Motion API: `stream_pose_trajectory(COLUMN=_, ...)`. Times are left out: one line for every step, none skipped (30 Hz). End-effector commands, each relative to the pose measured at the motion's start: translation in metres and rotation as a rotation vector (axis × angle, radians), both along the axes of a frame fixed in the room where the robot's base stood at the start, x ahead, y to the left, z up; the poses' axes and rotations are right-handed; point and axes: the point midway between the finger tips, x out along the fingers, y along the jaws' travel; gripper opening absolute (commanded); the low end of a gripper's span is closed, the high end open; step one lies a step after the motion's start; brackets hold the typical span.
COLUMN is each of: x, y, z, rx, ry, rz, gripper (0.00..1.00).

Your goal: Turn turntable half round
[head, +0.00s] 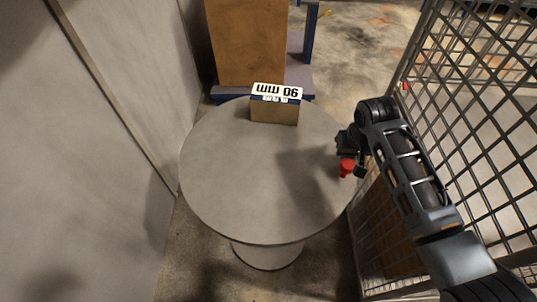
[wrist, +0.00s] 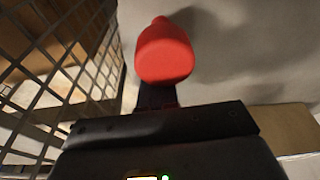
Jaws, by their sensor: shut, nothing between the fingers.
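The turntable (head: 235,185) is a round grey disc on a pedestal, in the middle of the head view. A box (head: 274,112) with a "90 mm" label stands near its far edge, the lettering upside down in the picture. A red knob (head: 347,167) shows at the turntable's right edge. In the wrist view the red knob (wrist: 164,52) is large and close in front of my gripper. My gripper (head: 352,153) is shut with nothing held, right beside the knob. Whether it touches the knob cannot be told; the fingertips are mostly hidden.
A metal mesh fence (head: 478,110) stands close on the right, near my arm. A plain grey wall (head: 80,170) is on the left. A large brown block (head: 248,45) on a blue-edged stand is behind the turntable. Most of the turntable top is clear.

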Motion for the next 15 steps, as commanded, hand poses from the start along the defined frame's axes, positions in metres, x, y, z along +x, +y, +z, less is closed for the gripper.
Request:
stream_pose_trajectory(x=-0.003, y=0.001, z=0.002, rx=0.001, ry=0.001, rz=-0.001, gripper=0.00)
stream_pose_trajectory(x=-0.005, y=0.001, z=0.003, rx=0.002, ry=0.002, rz=-0.001, gripper=0.00)
stream_pose_trajectory(x=-0.008, y=0.002, z=0.003, rx=0.002, ry=0.002, rz=-0.001, gripper=0.00)
stream_pose_trajectory(x=-0.011, y=0.003, z=0.004, rx=0.002, ry=0.003, rz=-0.002, gripper=0.00)
stream_pose_trajectory(x=-0.014, y=0.004, z=0.004, rx=0.002, ry=0.003, rz=-0.002, gripper=0.00)
stream_pose_trajectory(x=-0.018, y=0.005, z=0.004, rx=0.002, ry=0.003, rz=-0.002, gripper=0.00)
stream_pose_trajectory(x=-0.020, y=0.005, z=0.004, rx=0.003, ry=0.003, rz=-0.001, gripper=0.00)
stream_pose_trajectory(x=-0.023, y=0.006, z=0.004, rx=0.002, ry=0.003, rz=-0.001, gripper=0.00)
stream_pose_trajectory(x=-0.026, y=0.007, z=0.004, rx=0.001, ry=0.002, rz=-0.001, gripper=0.00)
stream_pose_trajectory(x=-0.029, y=0.007, z=0.004, rx=0.002, ry=0.003, rz=-0.001, gripper=0.00)
stream_pose_trajectory(x=-0.032, y=0.008, z=0.004, rx=0.002, ry=0.003, rz=-0.001, gripper=0.00)
stream_pose_trajectory(x=-0.035, y=0.009, z=0.004, rx=0.002, ry=0.002, rz=-0.001, gripper=0.00)
stream_pose_trajectory(x=-0.036, y=0.009, z=0.003, rx=0.002, ry=0.002, rz=-0.001, gripper=0.00)
stream_pose_trajectory(x=-0.038, y=0.010, z=0.003, rx=0.001, ry=0.002, rz=-0.001, gripper=0.00)
stream_pose_trajectory(x=-0.040, y=0.010, z=0.002, rx=0.001, ry=0.002, rz=-0.001, gripper=0.00)
